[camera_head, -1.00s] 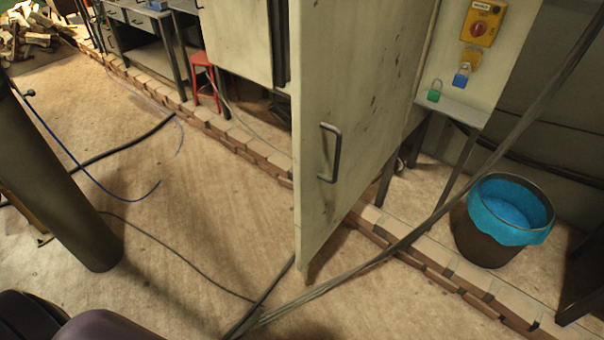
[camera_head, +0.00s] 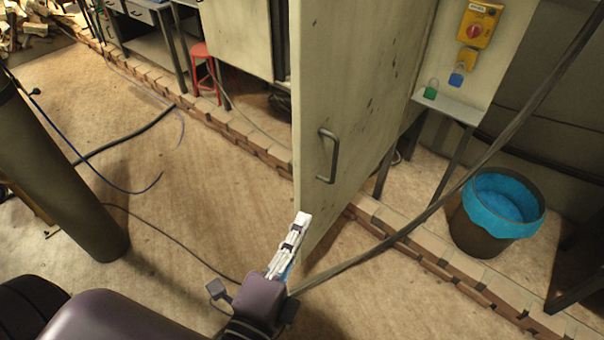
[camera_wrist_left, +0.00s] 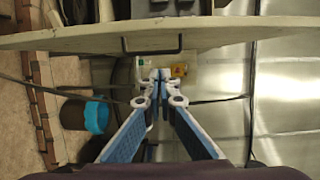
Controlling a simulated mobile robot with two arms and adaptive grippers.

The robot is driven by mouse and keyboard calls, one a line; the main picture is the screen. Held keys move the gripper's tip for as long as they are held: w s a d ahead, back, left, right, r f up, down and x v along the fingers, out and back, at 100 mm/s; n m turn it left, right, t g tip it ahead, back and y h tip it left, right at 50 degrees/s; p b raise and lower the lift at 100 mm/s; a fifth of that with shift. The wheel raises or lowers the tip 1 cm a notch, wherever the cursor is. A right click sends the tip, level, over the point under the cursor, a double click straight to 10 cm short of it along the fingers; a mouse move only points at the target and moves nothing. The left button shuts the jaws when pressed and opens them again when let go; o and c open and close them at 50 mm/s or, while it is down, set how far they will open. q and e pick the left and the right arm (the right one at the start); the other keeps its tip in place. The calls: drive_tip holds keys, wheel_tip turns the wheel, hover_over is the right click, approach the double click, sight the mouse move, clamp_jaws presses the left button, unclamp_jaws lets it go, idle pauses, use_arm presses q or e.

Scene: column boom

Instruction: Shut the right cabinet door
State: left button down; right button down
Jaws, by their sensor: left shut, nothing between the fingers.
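The right cabinet door (camera_head: 345,110) is a tall cream panel with dark scuffs, standing open and swung out from the cabinet. Its dark bar handle (camera_head: 328,156) is on the face toward the left. My left gripper (camera_head: 303,217) is shut and empty, at the door's lower free edge and below the handle. I cannot tell whether it touches the door. In the left wrist view, the shut fingertips (camera_wrist_left: 159,75) lie below the pale door panel (camera_wrist_left: 70,38) and its black handle (camera_wrist_left: 152,50). My right gripper is not in view.
A dark bin (camera_head: 482,236) with a blue liner stands at the right. A low brick curb (camera_head: 255,142) runs across the floor. A brown column (camera_head: 65,175) stands at the left. Open floor lies between column and door.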

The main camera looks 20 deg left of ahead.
sight(301, 176)
use_arm(q)
drive_tip(key=w+a+p, duration=0.1)
drive_tip(key=w, duration=0.2)
drive_tip(key=w+a+p, duration=0.1)
drive_tip(key=w+p, duration=0.1)
drive_tip(key=w, duration=0.2)
drive_tip(key=w+a+p, duration=0.2)
drive_tip(key=w, duration=0.2)
drive_tip(key=shift+r, duration=0.25)
drive_tip(key=shift+d, duration=0.15)
